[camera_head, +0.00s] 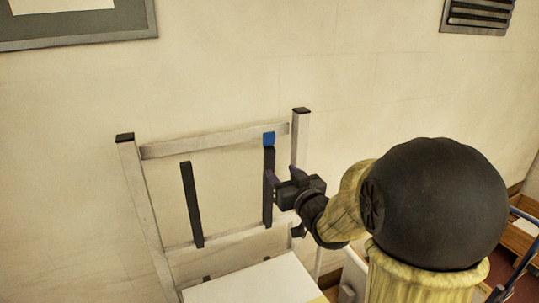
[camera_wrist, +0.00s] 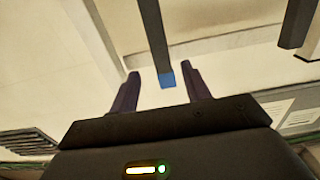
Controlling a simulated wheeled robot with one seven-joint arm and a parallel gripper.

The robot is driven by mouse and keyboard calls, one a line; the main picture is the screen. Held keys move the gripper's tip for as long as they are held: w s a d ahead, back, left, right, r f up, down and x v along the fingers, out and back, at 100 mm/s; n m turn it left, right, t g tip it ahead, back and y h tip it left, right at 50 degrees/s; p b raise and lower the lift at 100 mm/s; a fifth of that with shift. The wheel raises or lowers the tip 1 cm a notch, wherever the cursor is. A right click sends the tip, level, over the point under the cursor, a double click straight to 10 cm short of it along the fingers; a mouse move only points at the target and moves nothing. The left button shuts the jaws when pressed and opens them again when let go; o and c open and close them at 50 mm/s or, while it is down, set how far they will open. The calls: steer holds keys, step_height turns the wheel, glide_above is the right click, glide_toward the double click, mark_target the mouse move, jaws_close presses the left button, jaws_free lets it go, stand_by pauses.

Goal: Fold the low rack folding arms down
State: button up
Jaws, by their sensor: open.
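A light metal rack (camera_head: 215,138) stands against the wall in the head view. Two dark folding arms stand upright on it: the left arm (camera_head: 193,205) and the right arm (camera_head: 268,210), which has a blue tip (camera_head: 269,139) at its top. My gripper (camera_head: 270,181) is open beside the right arm, below the blue tip. In the wrist view, the blue tip (camera_wrist: 167,80) shows between my open fingers (camera_wrist: 160,70); I cannot tell whether they touch the arm. The other dark arm (camera_wrist: 297,24) shows at the upper right there.
A white flat surface (camera_head: 255,284) lies at the rack's foot. A framed panel (camera_head: 80,40) hangs at the upper left and a dark vent (camera_head: 478,14) at the upper right. A blue rail (camera_head: 524,216) is at the right edge. The wall above the rack is clear.

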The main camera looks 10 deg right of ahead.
mark_target(271, 161)
steer(key=w+p, duration=0.1)
steer(key=w, duration=0.2)
steer(key=w+a+p, duration=0.1)
steer(key=w, duration=0.2)
steer(key=w+p, duration=0.1)
steer(key=w, duration=0.2)
steer(key=shift+w+a, duration=0.1)
steer(key=shift+a, duration=0.3)
steer(key=shift+c, duration=0.5)
jaws_close()
